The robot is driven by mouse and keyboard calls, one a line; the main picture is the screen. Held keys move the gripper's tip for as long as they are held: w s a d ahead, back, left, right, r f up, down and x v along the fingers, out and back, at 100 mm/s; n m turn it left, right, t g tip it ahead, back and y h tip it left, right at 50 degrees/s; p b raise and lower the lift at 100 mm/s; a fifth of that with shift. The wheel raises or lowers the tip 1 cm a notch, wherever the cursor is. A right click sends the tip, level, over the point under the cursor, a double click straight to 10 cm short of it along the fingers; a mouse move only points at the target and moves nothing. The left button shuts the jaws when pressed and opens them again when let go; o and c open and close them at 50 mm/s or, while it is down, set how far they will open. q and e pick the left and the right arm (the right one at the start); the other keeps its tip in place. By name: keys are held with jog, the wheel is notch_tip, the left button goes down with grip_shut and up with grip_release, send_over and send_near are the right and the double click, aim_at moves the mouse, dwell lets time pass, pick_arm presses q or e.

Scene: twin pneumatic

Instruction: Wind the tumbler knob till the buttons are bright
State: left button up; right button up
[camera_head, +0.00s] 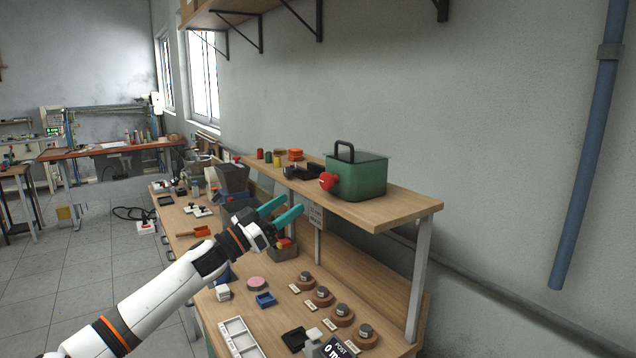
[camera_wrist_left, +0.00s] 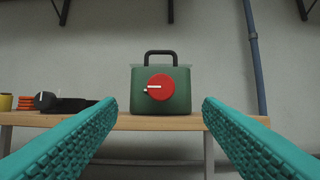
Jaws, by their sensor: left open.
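A green box with a black handle, the tumbler (camera_head: 358,176), stands on the raised wooden shelf. Its red round knob (camera_head: 327,181) faces my left gripper. In the left wrist view the green tumbler (camera_wrist_left: 181,106) is centred ahead, and its red knob (camera_wrist_left: 160,87) carries a pale pointer lying level toward the left. My left gripper (camera_head: 285,209) has teal fingers spread wide with nothing between them, short of the knob and apart from it. No lit buttons can be made out on the tumbler. My right gripper is out of view.
The wooden shelf (camera_head: 415,205) stands on grey posts above the workbench. Left of the tumbler are a dark device (camera_head: 297,171) and several spools. Below on the bench are several round knobs on wooden bases and a white tray (camera_head: 238,338).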

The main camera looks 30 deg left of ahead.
aim_at(324, 181)
pick_arm(q)
jog(key=p+x, duration=0.3)
jog(key=x, duration=0.5)
jog(key=shift+w+d+r, duration=0.15)
jog(key=shift+w+r, duration=0.05)
jog(key=shift+w, duration=0.05)
jog(key=shift+w+d+r+p, duration=0.1)
jog(key=shift+w+d+p, duration=0.25)
jog(key=shift+w, duration=0.2)
jog(key=shift+a, duration=0.1)
jog(key=shift+c, duration=0.5)
jog(key=c, duration=0.9)
